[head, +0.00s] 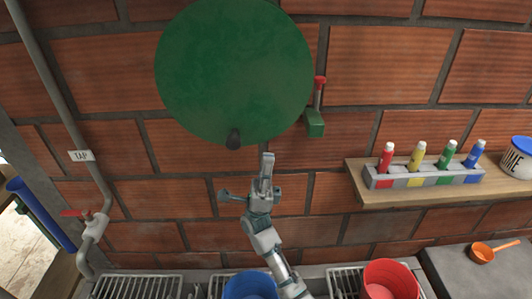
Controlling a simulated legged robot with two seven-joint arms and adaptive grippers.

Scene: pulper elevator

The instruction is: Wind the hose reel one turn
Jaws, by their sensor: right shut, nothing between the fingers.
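The hose reel (234,70) is a large green disc on the brick wall, at the top centre of the head view. A green bracket with a red-topped lever (317,92) is at the disc's right edge. My left gripper is not in view.
A wooden shelf (440,205) at right holds a rack of coloured bottles and a white tub (518,158). A pipe with a red tap (75,213) runs down the left. A blue bucket (250,286) and a red bucket (390,280) stand below, near metal grates. An orange scoop (484,252) lies at right.

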